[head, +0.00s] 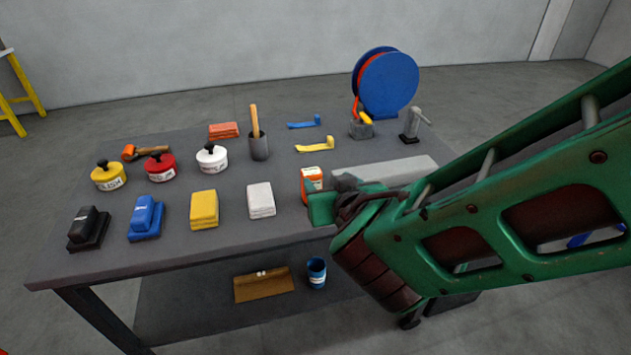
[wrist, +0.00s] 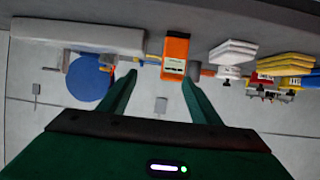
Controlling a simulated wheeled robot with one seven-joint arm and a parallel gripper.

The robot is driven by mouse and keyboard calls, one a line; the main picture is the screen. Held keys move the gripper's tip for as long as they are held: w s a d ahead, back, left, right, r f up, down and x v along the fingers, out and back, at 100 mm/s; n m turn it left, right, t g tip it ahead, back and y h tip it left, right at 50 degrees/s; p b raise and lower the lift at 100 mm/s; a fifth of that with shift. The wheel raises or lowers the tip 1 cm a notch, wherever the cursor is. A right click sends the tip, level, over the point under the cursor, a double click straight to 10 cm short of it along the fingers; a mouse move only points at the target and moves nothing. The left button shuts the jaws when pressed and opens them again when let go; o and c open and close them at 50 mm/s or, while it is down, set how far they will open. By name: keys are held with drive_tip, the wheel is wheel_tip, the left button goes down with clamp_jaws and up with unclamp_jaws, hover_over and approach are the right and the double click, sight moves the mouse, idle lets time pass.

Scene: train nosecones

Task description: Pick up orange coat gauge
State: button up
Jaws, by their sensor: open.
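The orange coat gauge (head: 312,181) is a small upright orange box with a white label, standing near the table's front edge, right of the white folded cloth. My green gripper (head: 322,200) is in front of it and hides its lower right part in the head view. In the wrist view, which is upside down, the gauge (wrist: 175,55) hangs from the tabletop just beyond and between the fingertips. My gripper (wrist: 158,80) is open and empty, its fingers spread wider than the gauge.
A long grey block (head: 385,172) lies right of the gauge. The white cloth (head: 261,200) and yellow cloth (head: 204,209) lie to its left. A grey cup (head: 259,147) with a wooden handle stands behind. A blue reel (head: 388,84) stands at the back right.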

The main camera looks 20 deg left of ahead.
sight(308, 170)
drive_tip(key=shift+s+a+y, duration=0.3)
drive_tip(key=shift+s+a, duration=0.1)
drive_tip(key=shift+a, duration=0.35)
drive_tip(key=shift+w+a+f, duration=0.1)
drive_tip(key=shift+w+a, duration=0.05)
drive_tip(key=shift+a, duration=0.15)
drive_tip(key=x, duration=1)
drive_tip(key=shift+w+a, duration=0.1)
drive_tip(key=shift+w, duration=0.05)
drive_tip(key=c, duration=1.2)
